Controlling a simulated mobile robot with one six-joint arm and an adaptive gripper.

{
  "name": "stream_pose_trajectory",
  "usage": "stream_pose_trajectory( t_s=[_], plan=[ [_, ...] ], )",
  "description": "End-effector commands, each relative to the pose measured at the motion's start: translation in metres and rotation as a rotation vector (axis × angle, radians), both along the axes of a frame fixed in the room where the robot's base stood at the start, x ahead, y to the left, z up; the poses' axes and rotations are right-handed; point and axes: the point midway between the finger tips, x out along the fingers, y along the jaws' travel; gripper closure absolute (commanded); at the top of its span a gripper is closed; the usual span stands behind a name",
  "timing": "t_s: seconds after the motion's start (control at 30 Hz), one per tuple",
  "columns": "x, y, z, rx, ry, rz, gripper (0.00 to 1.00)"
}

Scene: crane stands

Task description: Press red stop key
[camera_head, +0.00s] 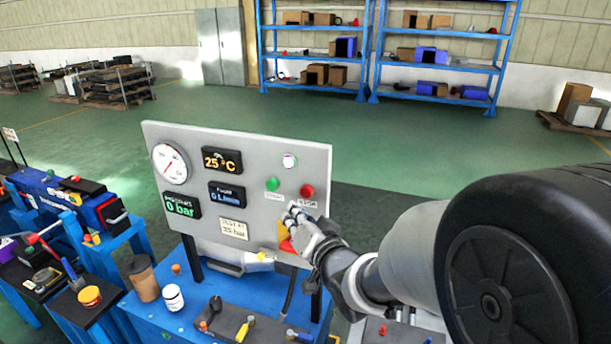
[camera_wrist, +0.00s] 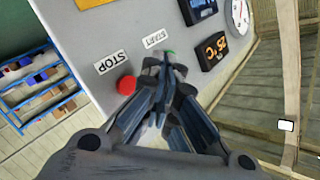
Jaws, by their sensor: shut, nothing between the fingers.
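The red stop key (camera_head: 307,191) is a round button on the right side of the grey control panel (camera_head: 235,145). In the wrist view the red key (camera_wrist: 126,85) sits beside a STOP label (camera_wrist: 112,62), to the left of my fingertips. The green start key (camera_head: 272,184) is left of the red one; in the wrist view it is mostly hidden behind my fingers, near a START label (camera_wrist: 156,39). My gripper (camera_head: 294,212) is shut and empty, with its tips just below the keys in the head view. I cannot tell whether they touch the panel.
A yellow plate with a red knob (camera_head: 287,246) sits low on the panel, partly behind my gripper. A blue bench (camera_head: 185,325) below carries a brown cup (camera_head: 143,279), a white jar (camera_head: 172,297) and a tool tray. Blue shelves (camera_head: 316,58) stand far behind.

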Motion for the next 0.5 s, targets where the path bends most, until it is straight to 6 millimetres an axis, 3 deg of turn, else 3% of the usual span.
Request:
stream_pose_trajectory(
  t_s=[0.2,0.5],
  plan=[
    [0.024,-0.009,0.0,0.0,0.0,-0.001,1.0],
    [0.033,-0.012,0.0,-0.001,-0.001,0.001,1.0]
  ],
)
